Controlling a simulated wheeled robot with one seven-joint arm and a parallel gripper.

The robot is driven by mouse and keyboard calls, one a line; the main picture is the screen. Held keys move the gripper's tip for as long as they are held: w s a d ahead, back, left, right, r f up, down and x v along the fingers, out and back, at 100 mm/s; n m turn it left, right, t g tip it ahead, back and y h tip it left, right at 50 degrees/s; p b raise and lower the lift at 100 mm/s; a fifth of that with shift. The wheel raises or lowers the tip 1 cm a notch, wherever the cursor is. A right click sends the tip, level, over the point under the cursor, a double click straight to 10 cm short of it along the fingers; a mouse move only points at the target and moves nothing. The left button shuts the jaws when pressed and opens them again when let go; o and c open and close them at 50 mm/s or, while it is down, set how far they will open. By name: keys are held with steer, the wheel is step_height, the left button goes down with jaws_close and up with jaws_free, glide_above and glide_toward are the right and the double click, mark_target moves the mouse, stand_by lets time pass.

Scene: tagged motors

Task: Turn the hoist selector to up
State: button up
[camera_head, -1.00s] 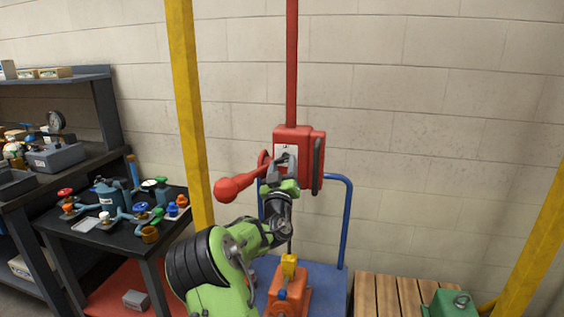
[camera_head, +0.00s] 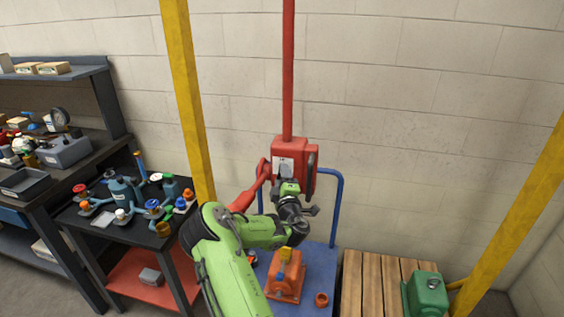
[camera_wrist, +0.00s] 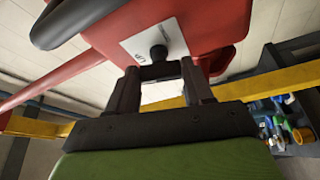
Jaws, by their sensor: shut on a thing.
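The red hoist box (camera_head: 304,148) hangs on a red pole and has a white label plate (camera_head: 281,162) on its face. In the wrist view the black selector (camera_wrist: 158,52) stands out from the white plate (camera_wrist: 172,36). My gripper (camera_head: 287,180) is at the lower part of the box face. In the wrist view my gripper (camera_wrist: 160,73) has its two dark fingers shut on the selector's dark handle, one on each side.
A red lever (camera_head: 247,198) slants down-left from the box; my arm hides its end. A blue rail (camera_head: 338,205) stands behind my arm. Yellow posts (camera_head: 187,100) flank the area. An orange machine (camera_head: 288,282) sits below, a wooden pallet (camera_head: 372,290) to its right.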

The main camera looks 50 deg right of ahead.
steer(key=n+p, duration=0.1)
steer(key=p, duration=0.1)
steer(key=n+y+p, duration=0.1)
steer(key=n+p, duration=0.1)
steer(key=p, duration=0.1)
steer(key=shift+r+g, duration=0.2)
steer(key=shift+g, duration=0.1)
steer(key=shift+f, duration=0.1)
steer(key=o, duration=0.8)
steer(key=shift+c, duration=0.2)
steer(key=b+v, duration=0.6)
steer(key=v, duration=0.9)
steer(key=shift+s+a, duration=0.25)
steer(key=shift+a, duration=0.05)
